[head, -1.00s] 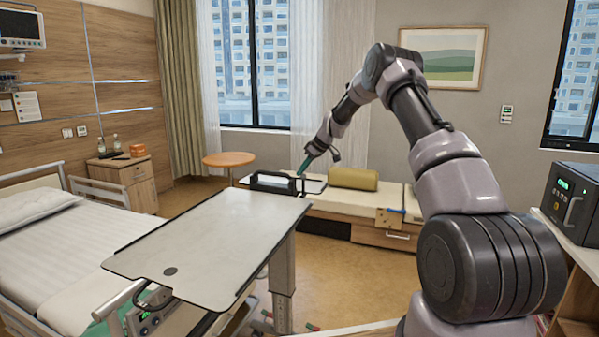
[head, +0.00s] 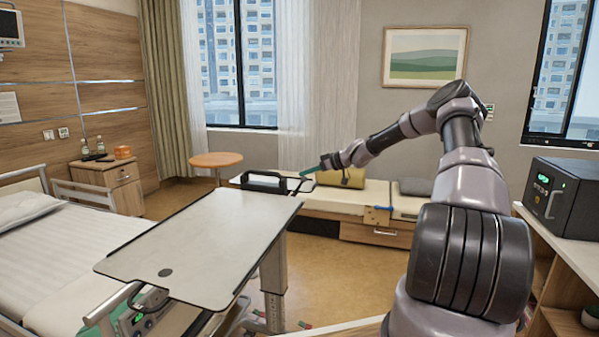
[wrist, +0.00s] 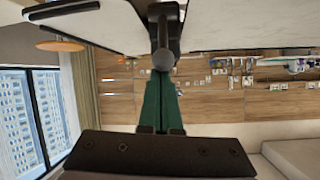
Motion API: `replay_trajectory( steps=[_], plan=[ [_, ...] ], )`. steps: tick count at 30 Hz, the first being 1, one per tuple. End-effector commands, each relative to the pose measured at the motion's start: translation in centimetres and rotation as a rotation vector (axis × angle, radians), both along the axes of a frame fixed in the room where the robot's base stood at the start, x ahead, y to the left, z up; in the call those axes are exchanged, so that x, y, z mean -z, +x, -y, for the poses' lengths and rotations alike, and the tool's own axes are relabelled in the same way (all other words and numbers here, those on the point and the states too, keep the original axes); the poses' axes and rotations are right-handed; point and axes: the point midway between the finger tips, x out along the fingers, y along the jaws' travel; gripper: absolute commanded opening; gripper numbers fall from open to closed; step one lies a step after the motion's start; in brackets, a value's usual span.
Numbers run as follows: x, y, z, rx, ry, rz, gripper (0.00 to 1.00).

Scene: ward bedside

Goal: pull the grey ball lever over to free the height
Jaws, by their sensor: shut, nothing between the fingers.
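The grey ball (wrist: 163,60) of the lever shows in the wrist view, on the end of a dark arm (wrist: 164,22) under the overbed table's edge. My gripper (wrist: 159,82) is shut and empty, with its green fingers together. The fingertips line up with the ball and look very close to it; I cannot tell whether they touch. In the head view my gripper (head: 302,174) is at the far right corner of the overbed table (head: 205,245), roughly level. The ball is too small to make out there.
The bed (head: 60,245) lies left of the table. A bench with an olive bolster (head: 341,178) stands behind my gripper. A black box (head: 566,197) sits on the right-hand shelf. Some floor is open beyond the table.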

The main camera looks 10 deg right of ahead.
Motion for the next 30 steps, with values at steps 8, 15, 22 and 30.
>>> replay_trajectory(
  steps=[8, 15, 22, 30],
  plan=[
    [1.4, -1.1, 1.8, 0.001, 0.187, 0.107, 0.00],
    [2.6, -1.6, 2.7, -0.001, 0.179, 0.103, 0.00],
    [3.2, -1.9, 3.1, -0.002, 0.178, 0.102, 0.00],
    [3.4, -2.0, 3.3, -0.002, 0.177, 0.101, 0.00]
  ],
)
